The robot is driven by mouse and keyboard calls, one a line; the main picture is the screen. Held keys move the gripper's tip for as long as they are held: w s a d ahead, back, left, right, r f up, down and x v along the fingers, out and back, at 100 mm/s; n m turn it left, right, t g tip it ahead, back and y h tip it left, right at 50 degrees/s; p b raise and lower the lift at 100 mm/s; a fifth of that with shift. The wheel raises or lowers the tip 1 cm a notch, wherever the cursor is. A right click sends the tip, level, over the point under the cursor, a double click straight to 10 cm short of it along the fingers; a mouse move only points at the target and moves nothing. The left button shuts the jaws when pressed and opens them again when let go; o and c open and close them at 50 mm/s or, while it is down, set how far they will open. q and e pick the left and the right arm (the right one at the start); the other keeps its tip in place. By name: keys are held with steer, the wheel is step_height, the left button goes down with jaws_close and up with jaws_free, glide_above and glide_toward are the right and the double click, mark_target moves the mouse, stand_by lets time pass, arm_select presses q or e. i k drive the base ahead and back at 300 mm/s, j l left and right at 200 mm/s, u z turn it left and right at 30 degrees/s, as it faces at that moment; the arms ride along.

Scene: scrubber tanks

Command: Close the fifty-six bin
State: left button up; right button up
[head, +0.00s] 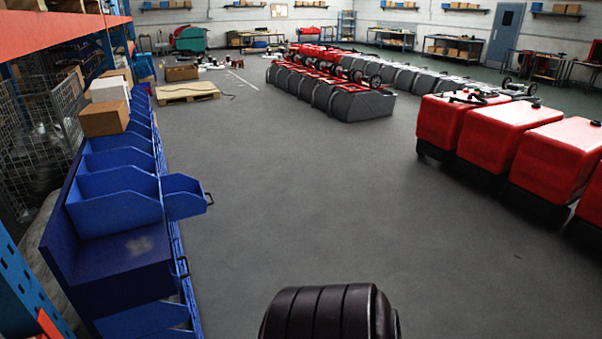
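A blue bin rack (120,245) stands along the left side. One blue bin (185,196) juts out from it toward the aisle, with a dark handle at its front end. Another handle (182,267) shows lower on the rack's front. No bin number is legible, so I cannot tell which bin is fifty-six. Neither of my grippers is in view. A dark ribbed part at the bottom edge appears to be mine.
Cardboard boxes (104,118) sit on top of the rack. Red tanks (555,152) line the right side, and grey tanks (350,103) stand in rows farther back. A wooden pallet (188,92) lies beyond the rack. The grey floor between is clear.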

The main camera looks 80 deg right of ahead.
mark_target(183, 197)
steer(key=k+l+z, duration=0.2)
steer(key=z, duration=0.2)
steer(key=k+l+z, duration=0.1)
steer(key=l+z, duration=0.65)
steer(key=k+l, duration=0.1)
steer(key=l, duration=0.45)
steer(key=l+z, duration=0.1)
steer(key=l, duration=0.4)
steer(key=i+j, duration=0.15)
steer(key=i, duration=0.6)
steer(key=i+j, duration=0.2)
steer(key=i, duration=0.55)
